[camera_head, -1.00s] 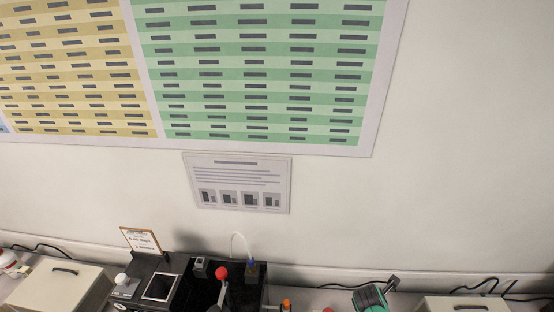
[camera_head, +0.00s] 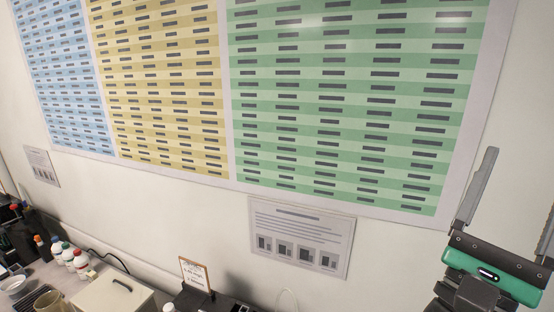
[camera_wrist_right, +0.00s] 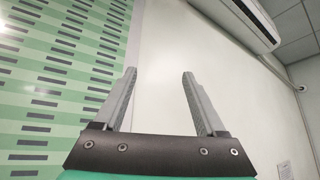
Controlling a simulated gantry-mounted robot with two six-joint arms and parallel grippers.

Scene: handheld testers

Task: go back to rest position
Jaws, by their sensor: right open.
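My right gripper (camera_head: 510,215) is raised in front of the wall at the right edge of the head view, its two grey fingers spread apart and pointing up. In the right wrist view the same gripper (camera_wrist_right: 158,95) is open, with nothing between its fingers, and bare wall shows behind it. My left gripper is not in either view.
A striped wall chart (camera_head: 345,100) and a small notice (camera_head: 300,240) hang on the wall. Below stand a beige case (camera_head: 112,298), several bottles (camera_head: 70,256) and a small sign (camera_head: 196,273) on the bench. An air conditioner (camera_wrist_right: 240,20) is high on the wall.

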